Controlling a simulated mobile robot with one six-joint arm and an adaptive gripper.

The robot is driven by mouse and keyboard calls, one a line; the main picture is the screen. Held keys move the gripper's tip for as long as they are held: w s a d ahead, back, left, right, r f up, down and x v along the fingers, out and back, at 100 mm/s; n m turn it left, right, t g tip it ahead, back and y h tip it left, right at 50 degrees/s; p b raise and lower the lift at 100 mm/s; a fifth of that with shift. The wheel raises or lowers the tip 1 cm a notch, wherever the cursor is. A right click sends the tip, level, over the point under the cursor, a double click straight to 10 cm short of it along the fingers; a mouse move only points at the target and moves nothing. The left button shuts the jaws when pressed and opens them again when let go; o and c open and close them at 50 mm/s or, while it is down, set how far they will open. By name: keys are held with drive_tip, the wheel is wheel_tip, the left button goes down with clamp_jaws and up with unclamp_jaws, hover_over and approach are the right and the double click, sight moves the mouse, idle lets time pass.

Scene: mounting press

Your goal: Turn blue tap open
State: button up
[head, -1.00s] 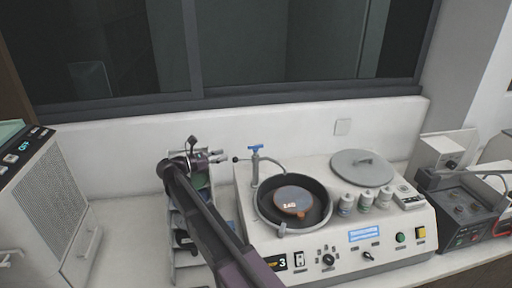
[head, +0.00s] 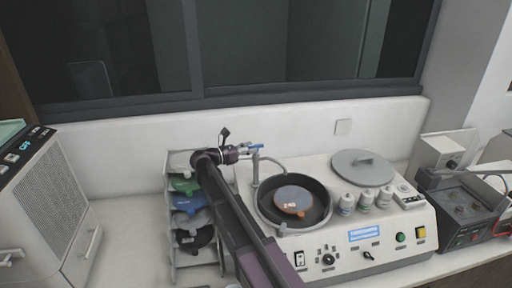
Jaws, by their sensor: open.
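The blue tap (head: 257,146) is a small blue handle on top of a grey curved spout pipe, at the back left of the white polishing machine (head: 345,215). My gripper (head: 250,150) reaches in from the left and is at the tap's left side, close to the handle. Its jaws are open. The left part of the handle is hidden by or overlaps the gripper, and I cannot tell whether they touch.
White bottles (head: 366,199) and a grey round lid (head: 363,161) stand farther right. A rack (head: 172,258) with coloured items is below my arm. A grey box machine (head: 60,190) stands left.

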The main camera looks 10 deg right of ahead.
drive_tip(key=shift+x, duration=1.35)
drive_tip(key=shift+c, duration=0.2)
